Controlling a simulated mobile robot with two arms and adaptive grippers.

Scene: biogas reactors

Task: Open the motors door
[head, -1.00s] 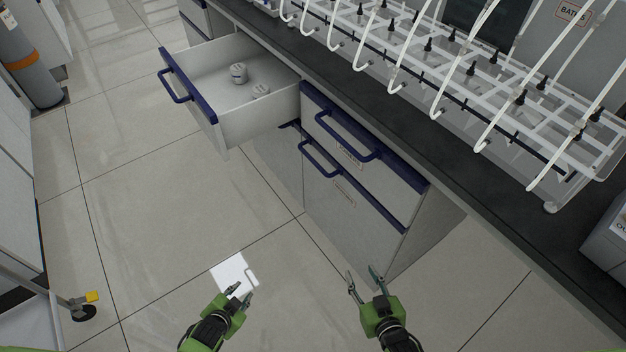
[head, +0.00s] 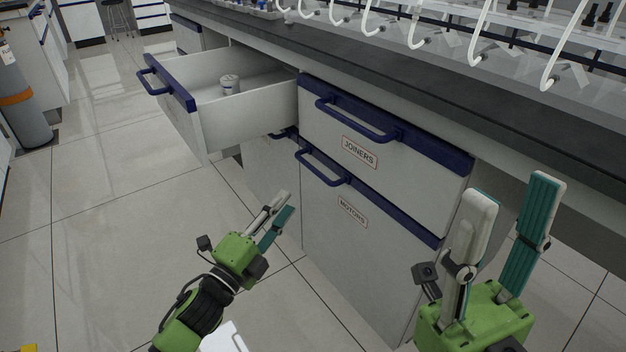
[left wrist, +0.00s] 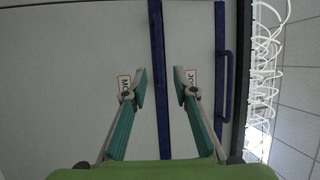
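The motors door (head: 345,255) is the shut lower front of the cabinet, grey with a blue top edge and a MOTORS label (head: 352,211). Its blue bar handle (head: 322,170) is at the upper left of the front. My left gripper (head: 286,203) is open and empty, in front of the door and below the handle, apart from it. In the left wrist view its two fingers (left wrist: 160,72) are spread before the cabinet front, with the partly covered label (left wrist: 124,86) at the left. My right gripper (head: 514,187) is open and empty, near the cabinet's right edge.
A shut JOINERS drawer (head: 385,150) with a blue handle (head: 357,122) is directly above the door. To the left, an open drawer (head: 245,130) sticks out, holding a small container (head: 230,84). A dark worktop (head: 400,68) overhangs. The floor at left is mostly clear.

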